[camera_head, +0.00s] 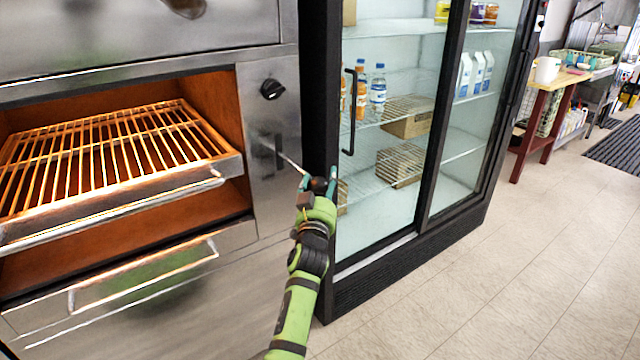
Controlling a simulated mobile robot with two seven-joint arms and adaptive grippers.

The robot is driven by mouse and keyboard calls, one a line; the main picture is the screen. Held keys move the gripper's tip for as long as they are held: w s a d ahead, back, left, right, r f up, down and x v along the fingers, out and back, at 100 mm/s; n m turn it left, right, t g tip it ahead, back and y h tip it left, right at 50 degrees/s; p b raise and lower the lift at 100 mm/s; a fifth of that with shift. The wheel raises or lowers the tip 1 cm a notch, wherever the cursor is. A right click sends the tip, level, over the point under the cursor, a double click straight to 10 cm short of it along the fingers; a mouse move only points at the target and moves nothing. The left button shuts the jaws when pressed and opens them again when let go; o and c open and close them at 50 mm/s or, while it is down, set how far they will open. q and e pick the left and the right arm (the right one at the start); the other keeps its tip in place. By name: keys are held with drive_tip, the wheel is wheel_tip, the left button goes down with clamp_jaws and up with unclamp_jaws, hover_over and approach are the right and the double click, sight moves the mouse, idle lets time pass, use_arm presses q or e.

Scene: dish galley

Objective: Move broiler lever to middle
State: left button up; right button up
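The broiler lever (291,165) is a thin metal rod that comes out of a slot in the steel panel right of the broiler opening. It ends in a dark ball knob (318,185). My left gripper (319,181) is at the knob, with one teal finger on each side of it. I cannot tell whether the fingers press on the knob or stand just clear of it. The broiler (120,190) has a glowing wire rack pulled partly out. My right gripper is not in view.
A black control knob (271,89) sits above the lever slot. A glass-door fridge (385,215) with a black vertical handle (350,112) stands close right of the gripper. A wooden table (545,105) stands farther back.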

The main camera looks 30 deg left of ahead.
use_arm(q)
drive_tip(key=shift+s+a, duration=0.1)
drive_tip(key=shift+a, duration=0.2)
drive_tip(key=v, duration=0.7)
drive_tip(key=shift+s+d, duration=0.15)
drive_tip(key=shift+s, duration=0.1)
drive_tip(key=shift+f, duration=0.1)
